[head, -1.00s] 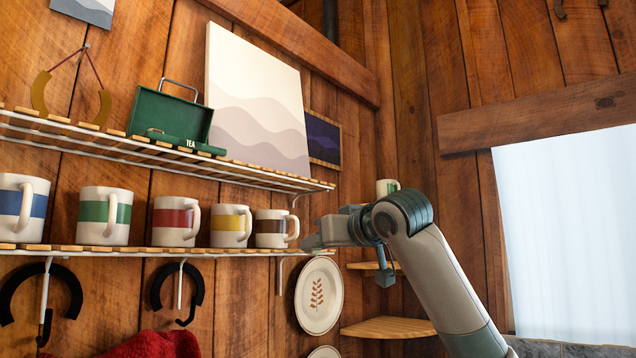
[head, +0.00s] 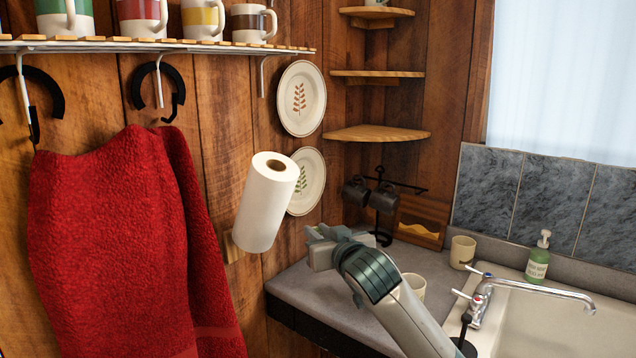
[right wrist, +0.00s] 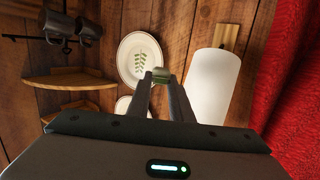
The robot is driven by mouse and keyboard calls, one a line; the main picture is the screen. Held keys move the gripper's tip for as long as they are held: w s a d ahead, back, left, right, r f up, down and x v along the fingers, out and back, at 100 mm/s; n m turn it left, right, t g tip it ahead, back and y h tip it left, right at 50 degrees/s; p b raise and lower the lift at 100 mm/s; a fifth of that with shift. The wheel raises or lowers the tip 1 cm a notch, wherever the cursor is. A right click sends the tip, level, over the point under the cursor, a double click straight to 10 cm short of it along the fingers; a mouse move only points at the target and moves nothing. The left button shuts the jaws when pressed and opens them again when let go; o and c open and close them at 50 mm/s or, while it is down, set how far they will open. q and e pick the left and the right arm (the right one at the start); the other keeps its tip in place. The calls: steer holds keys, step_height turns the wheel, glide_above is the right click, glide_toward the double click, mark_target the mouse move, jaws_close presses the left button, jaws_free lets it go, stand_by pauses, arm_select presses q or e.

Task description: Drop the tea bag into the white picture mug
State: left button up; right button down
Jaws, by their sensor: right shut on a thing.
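My right gripper (head: 314,242) is over the left part of the counter, in front of the wall. The tea bag cannot be made out in the head view. A pale mug (head: 413,287) stands on the counter, partly hidden behind my right arm. Another cream mug (head: 462,252) stands farther back by the tap. No picture can be made out on either, so I cannot tell which is the white picture mug. My left gripper is not in view.
A paper towel roll (head: 265,204) on the wall is close to the gripper's left. A red towel (head: 120,245) hangs farther left. Dark cups (head: 356,192) hang on a rack at the back. The tap (head: 480,295) and sink (head: 540,325) are at right. The front-left counter (head: 315,300) is clear.

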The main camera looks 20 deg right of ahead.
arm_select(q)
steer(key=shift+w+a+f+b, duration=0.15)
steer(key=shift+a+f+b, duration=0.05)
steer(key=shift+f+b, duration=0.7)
arm_select(e)
steer(key=s+f+m+h, duration=0.1)
steer(key=s+f, duration=1.6)
steer(key=s, duration=0.5)
steer(key=shift+a+f, duration=0.35)
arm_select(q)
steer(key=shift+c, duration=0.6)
arm_select(e)
steer(key=shift+w, duration=0.1)
